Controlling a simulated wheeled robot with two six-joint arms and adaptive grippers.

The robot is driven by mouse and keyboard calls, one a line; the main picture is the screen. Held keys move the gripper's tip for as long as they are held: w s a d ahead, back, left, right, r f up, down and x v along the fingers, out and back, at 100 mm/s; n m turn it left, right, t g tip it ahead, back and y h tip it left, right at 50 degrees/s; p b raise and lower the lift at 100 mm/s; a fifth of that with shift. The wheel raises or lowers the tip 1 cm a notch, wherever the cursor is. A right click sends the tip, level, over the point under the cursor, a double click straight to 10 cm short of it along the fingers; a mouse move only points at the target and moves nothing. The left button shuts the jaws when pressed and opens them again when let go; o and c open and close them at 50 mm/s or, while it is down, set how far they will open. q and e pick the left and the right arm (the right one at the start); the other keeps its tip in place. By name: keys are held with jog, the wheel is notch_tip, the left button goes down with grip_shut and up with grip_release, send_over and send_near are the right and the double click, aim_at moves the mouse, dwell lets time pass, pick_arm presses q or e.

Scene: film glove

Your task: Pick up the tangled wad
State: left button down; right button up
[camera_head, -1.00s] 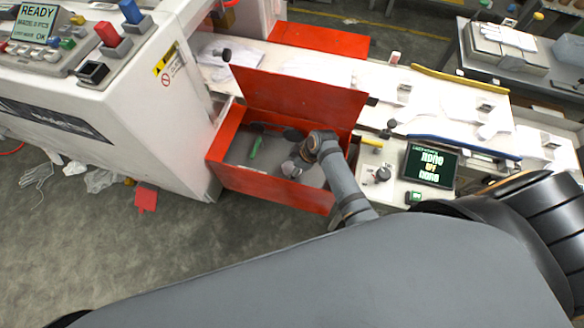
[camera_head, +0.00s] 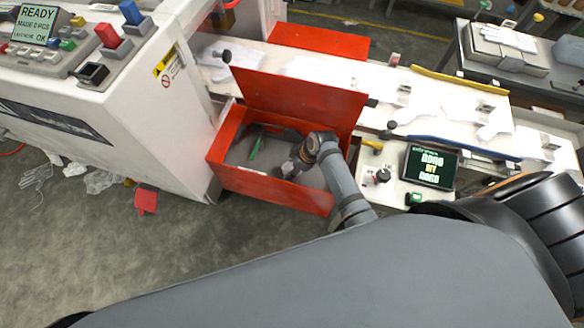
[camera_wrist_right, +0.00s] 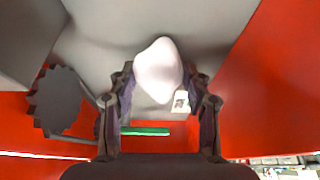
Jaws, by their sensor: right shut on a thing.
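The tangled wad (camera_wrist_right: 157,68) is a smooth white lump between the fingertips of my right gripper (camera_wrist_right: 160,85) in the right wrist view. The gripper is shut on it, with one dark finger on each side. In the head view my right gripper (camera_head: 292,166) reaches down into the open red box (camera_head: 270,187), low over its grey floor. The wad is hard to make out there, mostly hidden by the gripper. My left gripper is not in view.
A green bar (camera_wrist_right: 146,131) and a dark toothed wheel (camera_wrist_right: 60,100) are in the box. The raised red lid (camera_head: 290,98) stands behind the arm. A white machine (camera_head: 150,110) is to the left; a conveyor table with a small screen (camera_head: 430,167) is to the right.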

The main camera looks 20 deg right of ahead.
notch_tip(320, 180, up, 2)
jog(key=shift+r, duration=0.2)
jog(key=s+d+r, duration=0.6)
jog(key=s+r, duration=0.4)
jog(key=s, duration=0.2)
jog(key=shift+s+d+r, duration=0.15)
jog(key=shift+s+d, duration=0.05)
jog(key=shift+d, duration=0.1)
